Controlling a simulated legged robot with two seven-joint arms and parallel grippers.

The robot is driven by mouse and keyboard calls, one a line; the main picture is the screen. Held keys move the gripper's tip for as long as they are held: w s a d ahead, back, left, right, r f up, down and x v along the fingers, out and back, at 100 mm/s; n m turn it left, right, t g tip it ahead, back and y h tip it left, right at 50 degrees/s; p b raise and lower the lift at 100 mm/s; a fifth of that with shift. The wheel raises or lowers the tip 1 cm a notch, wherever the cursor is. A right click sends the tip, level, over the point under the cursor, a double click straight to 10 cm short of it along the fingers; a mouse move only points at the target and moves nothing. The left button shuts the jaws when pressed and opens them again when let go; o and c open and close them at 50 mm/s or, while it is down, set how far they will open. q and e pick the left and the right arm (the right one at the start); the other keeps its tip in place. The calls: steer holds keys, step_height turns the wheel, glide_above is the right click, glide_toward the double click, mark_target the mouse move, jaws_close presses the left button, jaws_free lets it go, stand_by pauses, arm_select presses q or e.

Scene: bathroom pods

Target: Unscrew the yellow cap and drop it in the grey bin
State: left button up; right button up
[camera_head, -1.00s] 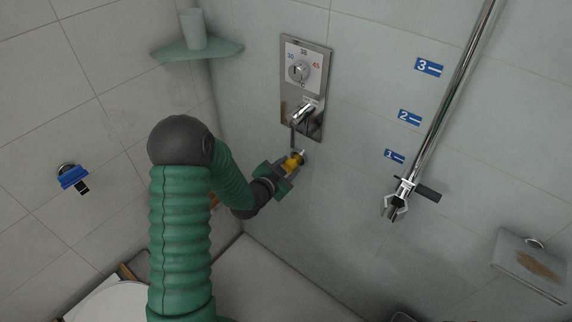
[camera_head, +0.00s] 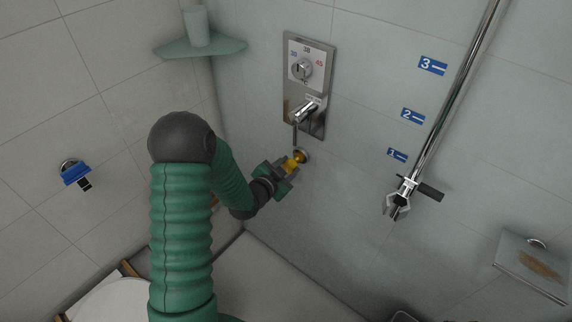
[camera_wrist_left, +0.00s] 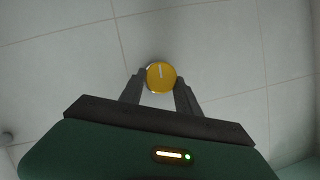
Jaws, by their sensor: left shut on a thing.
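The yellow cap (camera_head: 290,164) is at the small round metal wall fitting (camera_head: 303,156) below the shower control. In the left wrist view, the cap (camera_wrist_left: 161,77) is a yellow disc with a short white mark, between my two dark fingers. My left gripper (camera_head: 287,168) is shut on the cap. The cap lies very close to the fitting; I cannot tell whether they still touch. My right gripper is not in view. I cannot make out the grey bin for certain.
The shower control plate (camera_head: 305,85) with its lever is just above my left gripper. A chrome rail (camera_head: 455,85) with a holder (camera_head: 405,195) stands to the right. A soap shelf (camera_head: 535,265) is at lower right, a corner shelf (camera_head: 200,46) at upper left. A dark rim shows at the bottom edge.

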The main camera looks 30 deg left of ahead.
arm_select(q)
steer(key=shift+s, duration=0.2)
steer(key=shift+s+a, duration=0.1)
steer(key=shift+s, duration=0.75)
